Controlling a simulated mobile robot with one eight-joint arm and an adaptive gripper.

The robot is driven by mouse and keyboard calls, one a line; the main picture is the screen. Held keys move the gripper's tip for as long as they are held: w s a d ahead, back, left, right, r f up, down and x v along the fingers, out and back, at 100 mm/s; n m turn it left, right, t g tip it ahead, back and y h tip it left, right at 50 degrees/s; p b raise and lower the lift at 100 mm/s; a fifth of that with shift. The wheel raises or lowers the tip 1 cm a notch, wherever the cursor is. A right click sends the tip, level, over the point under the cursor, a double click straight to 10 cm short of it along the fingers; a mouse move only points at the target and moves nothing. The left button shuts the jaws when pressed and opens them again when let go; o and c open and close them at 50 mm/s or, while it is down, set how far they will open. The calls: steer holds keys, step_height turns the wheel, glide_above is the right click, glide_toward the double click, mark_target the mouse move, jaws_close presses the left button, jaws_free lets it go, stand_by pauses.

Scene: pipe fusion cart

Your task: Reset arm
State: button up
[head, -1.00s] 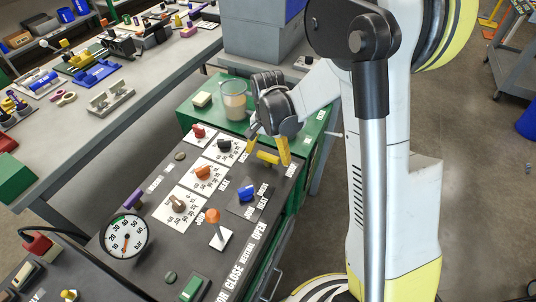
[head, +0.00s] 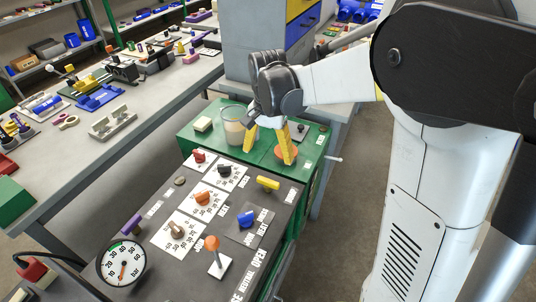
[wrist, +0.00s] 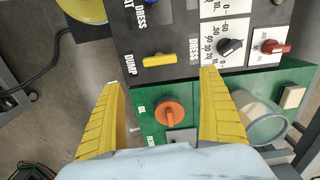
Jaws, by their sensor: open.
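My gripper (head: 269,146) is open and empty above the green end of the cart (head: 182,128), its two yellow fingers pointing down. In the head view the fingers stand between a clear cup and an orange knob (head: 287,153). In the wrist view the fingers are spread wide, with the orange knob (wrist: 170,113) visible between them and below. The yellow dump handle (head: 267,183) lies on the dark panel, clear of the fingers; it also shows in the wrist view (wrist: 159,60).
The panel carries red (head: 199,156), black (head: 224,171), orange (head: 202,198) and blue (head: 246,218) controls, an orange-topped lever (head: 212,244) and a gauge (head: 122,264). The clear cup (head: 233,128) stands beside my gripper. A grey bench (head: 80,150) with parts runs along the left.

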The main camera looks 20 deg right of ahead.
steer(key=s+r+n+t, duration=0.3)
steer(key=s+n, duration=0.1)
steer(key=s, duration=0.4)
steer(key=s+r+n+t, duration=0.4)
steer(key=s, duration=0.5)
